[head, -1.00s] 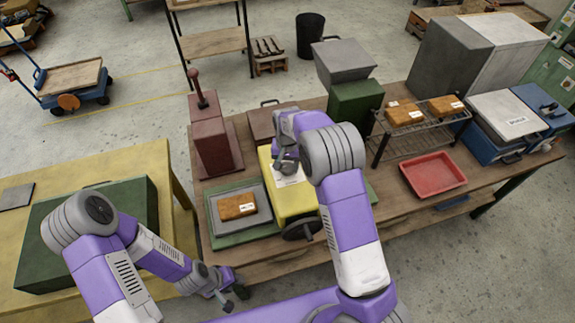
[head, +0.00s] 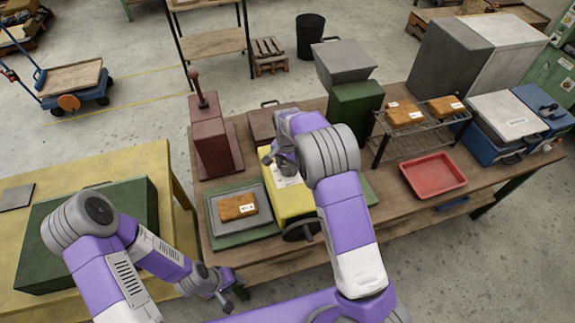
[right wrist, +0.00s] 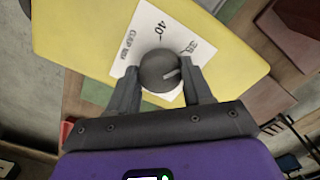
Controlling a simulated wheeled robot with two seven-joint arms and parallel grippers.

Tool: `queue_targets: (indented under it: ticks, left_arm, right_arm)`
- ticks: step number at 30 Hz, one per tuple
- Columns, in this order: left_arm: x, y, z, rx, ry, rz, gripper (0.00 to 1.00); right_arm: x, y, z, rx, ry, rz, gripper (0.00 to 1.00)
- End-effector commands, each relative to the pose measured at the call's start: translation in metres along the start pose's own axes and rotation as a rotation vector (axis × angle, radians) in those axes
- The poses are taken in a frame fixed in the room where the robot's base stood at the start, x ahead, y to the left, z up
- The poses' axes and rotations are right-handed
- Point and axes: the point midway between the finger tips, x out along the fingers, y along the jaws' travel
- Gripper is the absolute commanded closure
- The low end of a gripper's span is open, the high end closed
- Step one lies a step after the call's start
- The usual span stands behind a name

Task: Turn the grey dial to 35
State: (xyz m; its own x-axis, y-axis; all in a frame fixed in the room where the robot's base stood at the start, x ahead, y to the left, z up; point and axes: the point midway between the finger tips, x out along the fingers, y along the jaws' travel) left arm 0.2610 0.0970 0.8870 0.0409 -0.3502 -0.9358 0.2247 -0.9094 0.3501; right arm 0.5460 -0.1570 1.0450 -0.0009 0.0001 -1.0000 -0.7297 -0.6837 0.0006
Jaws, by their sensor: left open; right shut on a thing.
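The grey dial (right wrist: 158,71) sits on a white label (right wrist: 158,32) on the yellow machine (right wrist: 90,30) in the right wrist view. A pale pointer mark on the dial points to the right and slightly up, below the second printed number. The label reads "40" and a second number that looks like 38 or 35, plus "GAP MM". My right gripper (right wrist: 160,85) is shut on the dial, one finger on each side. In the head view my right gripper (head: 277,158) is over the yellow machine (head: 292,204), and the dial is hidden. My left gripper (head: 229,296) is open and empty, low by the yellow table.
A tray with an orange-brown block (head: 237,207) lies left of the machine. A dark red press (head: 213,140) stands behind it. A wire rack (head: 415,127) and a red tray (head: 434,175) are to the right. The yellow table (head: 150,165) with a green case (head: 140,200) is at left.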

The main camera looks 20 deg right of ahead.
Motion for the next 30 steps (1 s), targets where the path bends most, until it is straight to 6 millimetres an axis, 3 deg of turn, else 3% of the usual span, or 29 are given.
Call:
queue_targets:
  ticks: [6, 7, 12, 22, 30]
  left_arm:
    - [0.000, 0.000, 0.000, 0.000, 0.000, 0.000, 0.57]
    - [0.000, 0.000, 0.000, 0.000, 0.000, 0.000, 0.57]
    - [0.000, 0.000, 0.000, 0.000, 0.000, 0.000, 0.57]
    - [0.000, 0.000, 0.000, 0.000, 0.000, 0.000, 0.57]
    - [0.003, -0.001, 0.000, 0.000, 0.000, 0.000, 0.57]
  right_arm:
    - [-0.002, -0.001, -0.001, -0.001, 0.003, -0.003, 0.80]
    - [-0.002, -0.001, -0.001, -0.001, 0.003, -0.003, 0.47]
    - [-0.001, -0.001, -0.001, -0.001, 0.002, -0.002, 0.24]
    - [-0.006, -0.001, -0.001, -0.002, 0.002, -0.002, 0.24]
    - [-0.049, -0.001, -0.001, -0.001, 0.003, -0.005, 0.24]
